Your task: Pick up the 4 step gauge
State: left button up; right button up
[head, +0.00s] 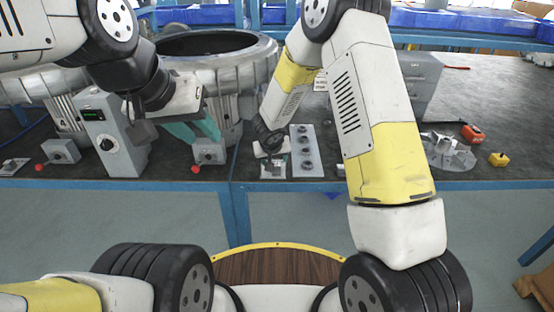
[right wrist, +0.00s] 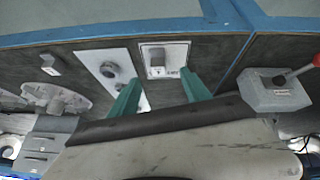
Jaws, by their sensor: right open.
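A small grey block, which looks like the step gauge (right wrist: 157,56), sits on a white labelled plate (right wrist: 183,49) near the bench's front edge. Its steps are too small to make out. In the head view the plate (head: 279,171) lies below my right wrist. My right gripper (right wrist: 162,92) is open, its two teal fingers apart and empty, pointing toward the plate with the block between their lines. In the head view its fingers are mostly hidden by the wrist. My left gripper (head: 200,130) hangs over the bench at left, near a grey control box; its finger gap is unclear.
A plate with several round sockets (head: 305,150) lies just right of the block. Small grey boxes with red-knobbed levers (head: 208,151) stand at left.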

aim_at(277, 166)
jog(key=x, duration=0.7)
jog(key=shift+w+d, duration=0.15)
grip_shut()
